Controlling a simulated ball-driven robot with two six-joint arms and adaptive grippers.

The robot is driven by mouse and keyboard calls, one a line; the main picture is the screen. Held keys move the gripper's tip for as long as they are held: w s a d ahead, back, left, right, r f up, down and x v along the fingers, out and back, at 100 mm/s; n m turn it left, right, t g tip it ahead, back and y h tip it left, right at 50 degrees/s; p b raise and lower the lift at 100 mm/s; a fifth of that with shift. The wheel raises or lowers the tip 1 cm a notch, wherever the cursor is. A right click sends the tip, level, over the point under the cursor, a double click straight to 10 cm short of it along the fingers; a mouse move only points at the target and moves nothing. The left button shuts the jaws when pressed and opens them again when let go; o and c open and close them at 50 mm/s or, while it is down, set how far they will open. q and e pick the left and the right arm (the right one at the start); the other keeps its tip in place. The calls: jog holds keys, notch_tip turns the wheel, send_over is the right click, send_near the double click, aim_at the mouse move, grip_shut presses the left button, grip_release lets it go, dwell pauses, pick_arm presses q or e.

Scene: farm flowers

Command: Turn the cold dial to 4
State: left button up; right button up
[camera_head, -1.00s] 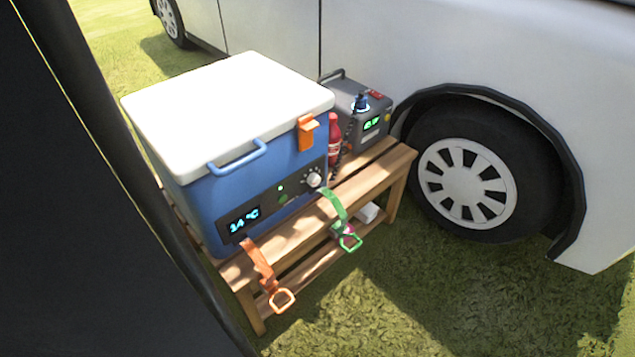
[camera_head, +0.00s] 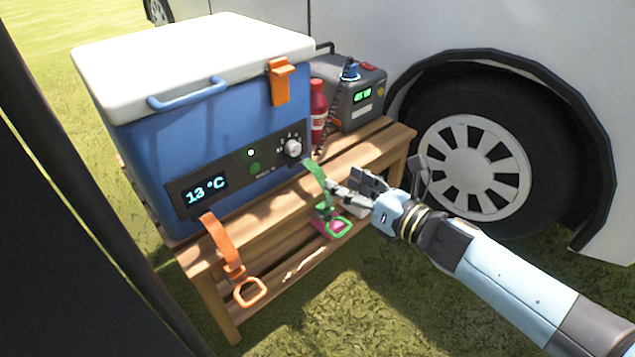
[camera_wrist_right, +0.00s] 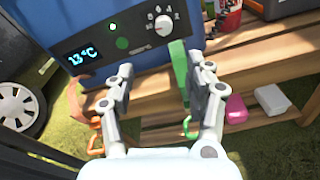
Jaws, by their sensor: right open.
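The cold dial (camera_head: 292,148) is a white knob on the dark front panel of the blue cooler (camera_head: 215,125), with number marks around it. It also shows in the right wrist view (camera_wrist_right: 165,27), where its pointer setting is too small to read surely. The display (camera_head: 206,189) beside it reads 13 °C. My right gripper (camera_head: 345,190) is in front of the bench, below and to the right of the dial, apart from it. In the right wrist view its two fingers (camera_wrist_right: 157,82) are spread with nothing held between them. My left gripper is not in view.
The cooler stands on a wooden bench (camera_head: 340,170). An orange strap (camera_head: 222,245) and a green strap (camera_head: 315,172) hang at its front. A red bottle (camera_head: 318,110) and a grey power box (camera_head: 357,95) stand to the right. A van wheel (camera_head: 475,165) is behind my right arm.

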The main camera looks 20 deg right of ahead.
jog(key=w+f+n+b, duration=0.1)
jog(key=w+b, duration=0.1)
jog(key=t+y+b, duration=0.1)
jog(key=b, duration=0.2)
send_near(297, 150)
jog(key=x, duration=0.3)
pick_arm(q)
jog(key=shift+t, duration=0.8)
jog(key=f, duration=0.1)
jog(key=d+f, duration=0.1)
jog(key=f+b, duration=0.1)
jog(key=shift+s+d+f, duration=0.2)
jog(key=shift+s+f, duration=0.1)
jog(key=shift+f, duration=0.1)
pick_arm(e)
jog(key=shift+n, duration=0.4)
jog(key=x, duration=0.6)
jog(key=shift+s, duration=0.1)
grip_shut()
